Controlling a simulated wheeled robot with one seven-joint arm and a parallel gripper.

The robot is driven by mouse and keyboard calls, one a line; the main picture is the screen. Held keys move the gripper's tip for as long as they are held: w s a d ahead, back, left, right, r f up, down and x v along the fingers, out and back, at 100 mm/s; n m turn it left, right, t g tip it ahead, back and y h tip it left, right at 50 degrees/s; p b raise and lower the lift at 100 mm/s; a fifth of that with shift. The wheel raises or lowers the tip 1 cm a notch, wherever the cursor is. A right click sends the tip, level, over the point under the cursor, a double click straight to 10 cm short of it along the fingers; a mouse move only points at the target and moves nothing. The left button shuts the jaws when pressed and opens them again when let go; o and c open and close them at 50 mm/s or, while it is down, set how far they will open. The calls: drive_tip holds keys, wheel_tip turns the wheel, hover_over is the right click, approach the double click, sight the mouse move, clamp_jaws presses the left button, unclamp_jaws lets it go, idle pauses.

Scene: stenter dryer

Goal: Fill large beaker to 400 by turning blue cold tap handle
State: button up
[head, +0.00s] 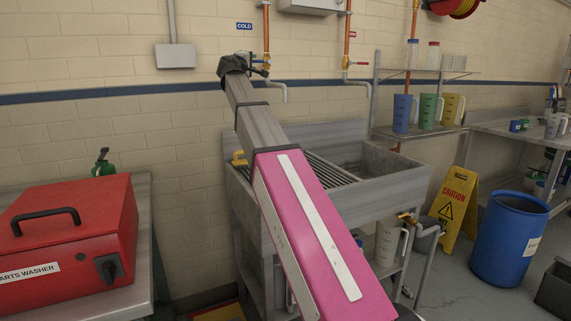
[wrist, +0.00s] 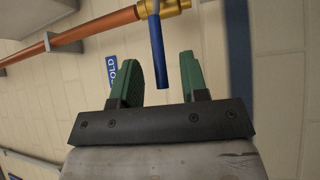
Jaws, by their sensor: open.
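The blue cold tap handle (wrist: 157,52) shows in the wrist view as a straight bar hanging from a brass valve (wrist: 172,7) on a copper pipe. My gripper (wrist: 158,58) is open, with its two green fingers apart on either side of the handle; contact with either finger is not visible. In the head view my gripper (head: 260,68) is at the cold tap, and its head hides most of the valve. The grey cold spout (head: 284,93) points down over the sink. A large beaker under it cannot be made out; my pink arm covers part of the sink.
A blue COLD sign (head: 244,26) marks this pipe. The red-handled tap (head: 357,63) is to the right. Blue (head: 402,113), green (head: 428,110) and yellow (head: 453,108) jugs stand on a shelf. A red parts washer (head: 75,235) stands left, a blue drum (head: 510,240) right.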

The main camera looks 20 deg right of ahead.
drive_tip(key=v, duration=0.8)
drive_tip(key=shift+s+a, duration=0.15)
drive_tip(key=shift+s, duration=0.05)
